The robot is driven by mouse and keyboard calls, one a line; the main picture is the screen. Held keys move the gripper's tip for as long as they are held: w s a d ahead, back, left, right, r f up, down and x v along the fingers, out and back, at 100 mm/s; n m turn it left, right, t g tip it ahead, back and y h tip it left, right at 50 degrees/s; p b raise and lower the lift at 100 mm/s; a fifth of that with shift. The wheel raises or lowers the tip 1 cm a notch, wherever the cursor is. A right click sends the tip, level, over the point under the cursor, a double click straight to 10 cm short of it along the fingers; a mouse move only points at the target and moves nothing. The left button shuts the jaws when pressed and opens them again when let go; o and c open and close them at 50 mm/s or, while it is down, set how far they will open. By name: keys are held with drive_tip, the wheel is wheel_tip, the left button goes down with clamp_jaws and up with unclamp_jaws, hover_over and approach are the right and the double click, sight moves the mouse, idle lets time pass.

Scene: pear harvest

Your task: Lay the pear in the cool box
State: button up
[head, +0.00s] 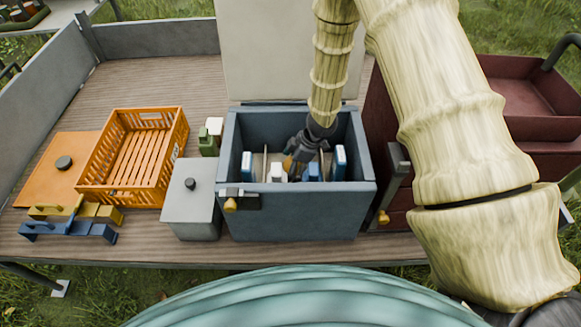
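The cool box (290,216) is a blue-grey open chest in the middle of the wagon bed, with its pale lid (262,50) raised behind it. My arm reaches down into it from above. My gripper (294,164) is inside the box, below the rim, pointing down and to the left. A small orange-brown patch (288,163) shows at its fingertips; it may be part of the pear, but it is too small to be sure. The fingers are too dark and small to tell open from shut. No pear shows clearly elsewhere.
Inside the box stand blue-and-white packs (340,161) at the sides and thin dividers. Left of it are a grey lidded bin (191,210), small bottles (208,140), an empty orange crate (130,197) and blue and yellow tools (70,228). Dark red bins (520,130) stand right.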

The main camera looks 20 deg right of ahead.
drive_tip(key=b+v, duration=0.1)
drive_tip(key=v, duration=1.1)
